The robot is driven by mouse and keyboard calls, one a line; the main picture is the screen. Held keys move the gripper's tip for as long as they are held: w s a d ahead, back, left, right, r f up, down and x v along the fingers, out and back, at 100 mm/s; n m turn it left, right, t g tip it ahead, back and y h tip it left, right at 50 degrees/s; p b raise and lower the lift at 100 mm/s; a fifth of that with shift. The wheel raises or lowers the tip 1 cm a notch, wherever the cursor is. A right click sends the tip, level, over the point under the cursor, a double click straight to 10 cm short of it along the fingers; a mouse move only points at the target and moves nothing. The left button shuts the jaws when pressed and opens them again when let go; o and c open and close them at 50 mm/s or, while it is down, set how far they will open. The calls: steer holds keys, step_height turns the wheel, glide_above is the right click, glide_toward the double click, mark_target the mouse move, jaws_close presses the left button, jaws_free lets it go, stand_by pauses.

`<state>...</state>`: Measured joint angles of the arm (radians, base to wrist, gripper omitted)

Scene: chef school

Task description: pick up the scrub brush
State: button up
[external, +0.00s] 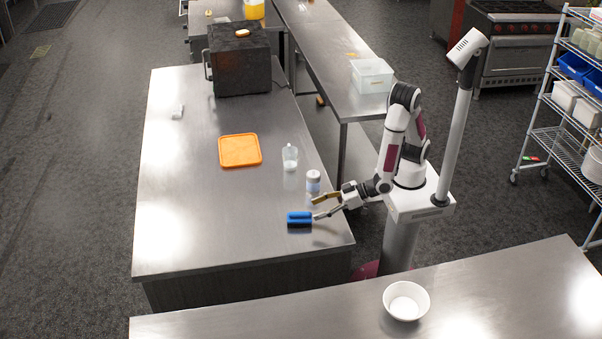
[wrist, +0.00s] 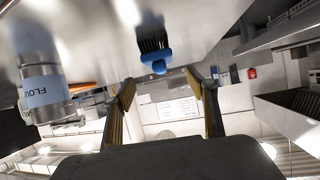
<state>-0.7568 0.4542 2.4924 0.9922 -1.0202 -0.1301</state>
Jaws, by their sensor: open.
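The scrub brush (external: 299,217) has a blue top and dark bristles. It lies on the steel table (external: 190,235) near its front right corner in the external view. In the wrist view the brush (wrist: 154,56) shows at upper middle, beyond the fingertips. My gripper (external: 318,207) is open, with its fingers just right of the brush and pointing at it. In the wrist view my gripper (wrist: 160,80) has its two fingers spread with nothing between them. Whether one finger touches the brush's near end, I cannot tell.
A flour jar (external: 313,183) stands close behind my gripper; it also shows in the wrist view (wrist: 42,80). A clear measuring jug (external: 290,158) and an orange board (external: 239,150) lie farther back. A dark oven box (external: 240,65) stands at the far end.

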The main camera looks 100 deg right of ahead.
mark_target(302, 216)
steer(key=shift+s+d+f+t+h, duration=0.15)
steer(key=shift+s+f+t+h, duration=0.05)
steer(key=shift+f+t+h, duration=0.1)
steer(key=shift+w, duration=0.15)
steer(key=shift+x, duration=1.15)
steer(key=shift+a+f+x, duration=0.15)
steer(key=shift+x, duration=1.15)
steer(key=shift+a+f+x, duration=0.15)
steer(key=shift+x, duration=1.15)
steer(key=c, duration=1.2)
